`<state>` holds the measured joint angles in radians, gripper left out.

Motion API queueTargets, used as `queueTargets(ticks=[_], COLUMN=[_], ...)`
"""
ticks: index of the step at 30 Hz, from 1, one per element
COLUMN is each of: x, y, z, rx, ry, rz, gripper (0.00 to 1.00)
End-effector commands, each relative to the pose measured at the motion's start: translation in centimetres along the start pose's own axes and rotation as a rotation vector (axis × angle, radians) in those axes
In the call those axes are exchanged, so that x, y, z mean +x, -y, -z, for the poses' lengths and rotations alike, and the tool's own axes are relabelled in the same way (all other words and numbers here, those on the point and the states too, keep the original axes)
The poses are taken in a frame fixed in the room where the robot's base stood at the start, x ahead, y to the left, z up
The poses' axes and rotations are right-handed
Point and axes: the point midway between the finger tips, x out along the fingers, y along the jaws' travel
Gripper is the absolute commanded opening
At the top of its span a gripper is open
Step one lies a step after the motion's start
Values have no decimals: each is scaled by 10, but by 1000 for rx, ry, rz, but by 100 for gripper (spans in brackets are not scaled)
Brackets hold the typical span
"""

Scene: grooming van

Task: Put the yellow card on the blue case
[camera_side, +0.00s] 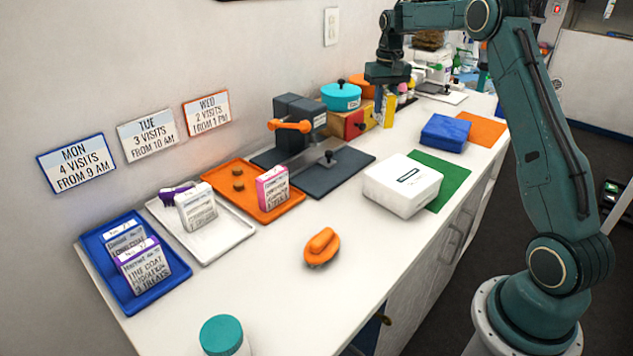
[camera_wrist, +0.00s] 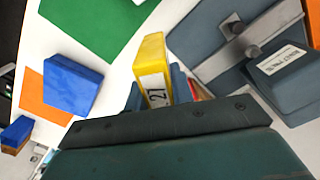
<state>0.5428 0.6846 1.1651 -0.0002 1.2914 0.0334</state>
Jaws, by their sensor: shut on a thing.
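My gripper (camera_side: 384,88) is shut on the yellow card (camera_side: 389,111) and holds it upright, beside the red and yellow box at the back of the counter. In the wrist view the yellow card (camera_wrist: 151,62), with a white label, stands between the fingers (camera_wrist: 157,92). The blue case (camera_side: 445,131) lies on the counter to the right of the card, by an orange mat (camera_side: 482,129). It also shows in the wrist view (camera_wrist: 70,86), left of the card. I cannot tell whether the card touches the counter.
A white case (camera_side: 402,185) sits by a green mat (camera_side: 446,178), in front of the blue case. A grey clamp device (camera_side: 318,150) and a teal pot (camera_side: 341,96) stand left of my gripper. An orange brush (camera_side: 322,246) lies on the open front counter.

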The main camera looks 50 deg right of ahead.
Motion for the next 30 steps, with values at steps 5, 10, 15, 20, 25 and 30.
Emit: queueTargets(ticks=[5,10,15,20,25,30], x=[-1,-3,-4,-5,-6,-7], y=[-50,-98,-146,-190,-227,-246], z=[14,23,26,25,21,17], rx=[-108,-217,-328,-428,-513,-562], ry=[1,-1,0,-1,-1,0], rz=[0,0,0,0,-1,0], gripper=[1,1,1,1,1,1])
